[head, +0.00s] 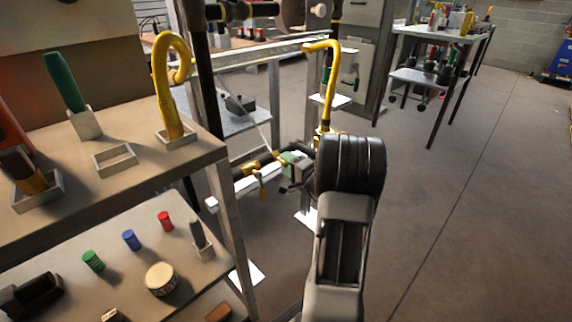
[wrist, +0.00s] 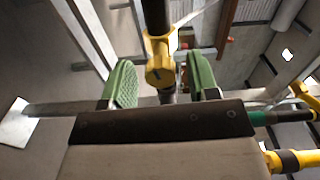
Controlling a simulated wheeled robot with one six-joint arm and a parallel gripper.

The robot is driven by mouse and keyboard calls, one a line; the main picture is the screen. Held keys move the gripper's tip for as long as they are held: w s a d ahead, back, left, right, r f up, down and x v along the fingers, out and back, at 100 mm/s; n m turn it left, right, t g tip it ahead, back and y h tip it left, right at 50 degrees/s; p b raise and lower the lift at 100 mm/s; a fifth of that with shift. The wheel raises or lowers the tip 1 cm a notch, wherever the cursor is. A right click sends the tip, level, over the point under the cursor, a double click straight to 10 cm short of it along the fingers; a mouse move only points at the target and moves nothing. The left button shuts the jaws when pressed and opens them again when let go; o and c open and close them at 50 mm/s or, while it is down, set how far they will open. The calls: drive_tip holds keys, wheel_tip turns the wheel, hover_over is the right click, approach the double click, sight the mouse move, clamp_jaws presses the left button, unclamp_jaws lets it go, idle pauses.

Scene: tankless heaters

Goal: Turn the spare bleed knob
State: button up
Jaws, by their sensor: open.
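In the wrist view, a yellow fitting (wrist: 160,72) on a dark pipe shows between the two green-padded fingers of my gripper (wrist: 161,80). The fingers are open, with a gap on each side of the fitting; I cannot tell how far in depth it is from them. In the head view, my gripper (head: 290,163) is low by the metal frame, beside dark piping with a yellow valve part (head: 260,164) just left of it. My arm hides part of this area. I cannot tell for certain which yellow part is the spare bleed knob.
A workbench (head: 130,185) with tools in holders stands at left, with a lower shelf (head: 190,265) of small coloured items. A bent yellow pipe (head: 331,75) rises behind my gripper. Another table (head: 440,35) stands at the back right. The floor (head: 470,210) at right is clear.

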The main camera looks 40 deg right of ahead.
drive_tip(key=s+d+p, duration=0.1)
drive_tip(key=s+p, duration=0.2)
drive_tip(key=s, duration=1)
drive_tip(key=shift+d, duration=0.35)
